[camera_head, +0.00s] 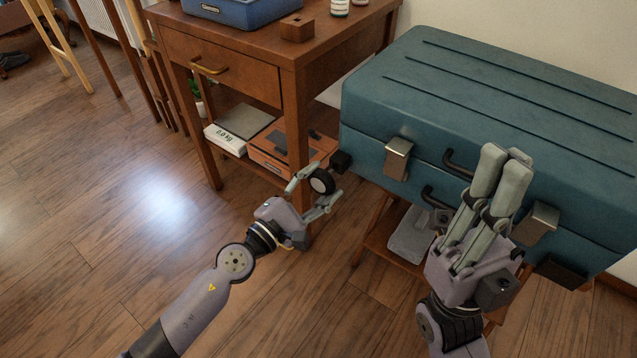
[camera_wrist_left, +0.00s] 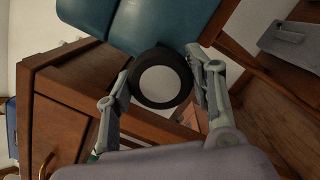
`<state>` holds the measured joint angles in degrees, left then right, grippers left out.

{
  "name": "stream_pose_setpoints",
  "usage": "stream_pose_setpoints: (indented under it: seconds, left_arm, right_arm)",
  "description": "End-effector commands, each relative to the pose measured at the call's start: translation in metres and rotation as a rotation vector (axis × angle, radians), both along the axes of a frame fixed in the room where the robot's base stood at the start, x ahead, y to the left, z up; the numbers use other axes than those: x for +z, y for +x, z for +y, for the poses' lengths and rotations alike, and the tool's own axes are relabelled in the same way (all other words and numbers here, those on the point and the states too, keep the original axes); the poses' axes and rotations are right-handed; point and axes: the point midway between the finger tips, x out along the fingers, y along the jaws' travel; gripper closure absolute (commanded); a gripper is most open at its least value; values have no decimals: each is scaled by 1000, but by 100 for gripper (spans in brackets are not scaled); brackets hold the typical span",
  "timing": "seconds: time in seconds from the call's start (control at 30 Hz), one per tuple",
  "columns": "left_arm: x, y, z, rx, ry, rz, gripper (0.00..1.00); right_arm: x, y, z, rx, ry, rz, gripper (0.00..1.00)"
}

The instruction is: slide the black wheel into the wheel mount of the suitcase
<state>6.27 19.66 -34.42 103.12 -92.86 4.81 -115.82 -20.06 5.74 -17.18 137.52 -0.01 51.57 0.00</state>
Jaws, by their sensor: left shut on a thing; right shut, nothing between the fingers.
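The black wheel (camera_head: 322,182) with a pale hub is held between the fingers of my left gripper (camera_head: 318,186). The wheel also shows in the left wrist view (camera_wrist_left: 162,82), its round face towards the camera. The teal suitcase (camera_head: 480,110) lies flat on a wooden stand at the right. A small black wheel mount (camera_head: 341,162) sticks out at its lower left corner, just up and right of the held wheel; contact cannot be told. Another black mount (camera_head: 562,274) shows at the lower right corner. My right gripper (camera_head: 507,158) is shut and empty before the suitcase's front.
A wooden desk (camera_head: 230,35) with a drawer stands left of the suitcase. Its lower shelf holds a scale (camera_head: 240,122) and an orange box (camera_head: 285,148). A grey object (camera_head: 410,238) lies on the stand under the suitcase.

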Motion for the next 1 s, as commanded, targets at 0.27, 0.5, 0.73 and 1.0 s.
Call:
stream_pose_setpoints:
  seconds: [0.27,0.5,0.73,1.0]
  left_arm:
    - [0,0,0,-1,0,-1,78]
    - [0,0,0,-1,-1,0,78]
    - [1,5,-4,0,-2,0,78]
    - [0,10,-7,0,-2,1,78]
  right_arm:
    - [0,0,0,0,0,0,100]
    - [0,0,0,0,0,0,100]
    - [0,0,0,0,0,0,100]
    - [0,0,0,0,0,0,100]
